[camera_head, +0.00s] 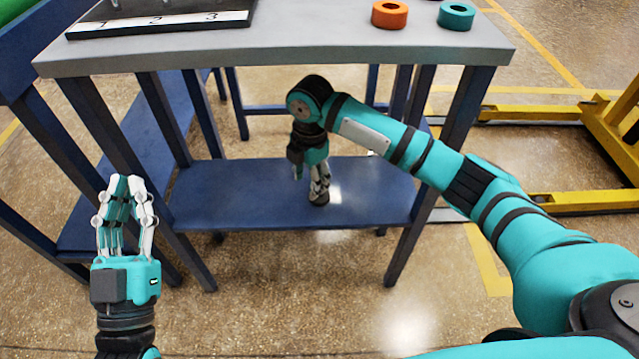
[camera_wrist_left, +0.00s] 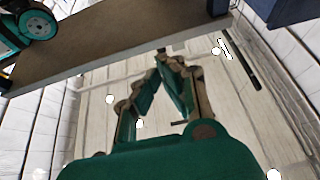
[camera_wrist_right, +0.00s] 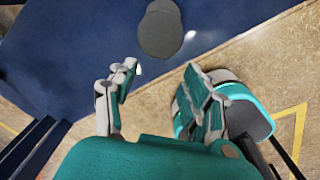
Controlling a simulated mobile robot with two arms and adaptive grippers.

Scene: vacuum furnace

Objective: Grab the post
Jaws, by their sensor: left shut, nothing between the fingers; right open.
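The post is most likely the dark grey round-topped piece (camera_head: 319,198) on the blue lower shelf, partly hidden by my right gripper in the head view. In the right wrist view the grey post (camera_wrist_right: 160,32) lies beyond the fingertips, near the shelf's edge. My right gripper (camera_head: 309,176) points down under the tabletop, close to the post. Its fingers (camera_wrist_right: 155,80) are open, with nothing between them. My left gripper (camera_head: 126,181) points up in front of the table's left side, shut and empty. It also shows shut in the left wrist view (camera_wrist_left: 168,60).
The grey tabletop (camera_head: 300,45) overhangs the blue lower shelf (camera_head: 245,185). On top are an orange ring (camera_head: 389,14), a teal ring (camera_head: 455,16) and a numbered black board (camera_head: 160,20). Blue table legs (camera_head: 415,235) flank the shelf. A yellow frame (camera_head: 605,120) stands at right.

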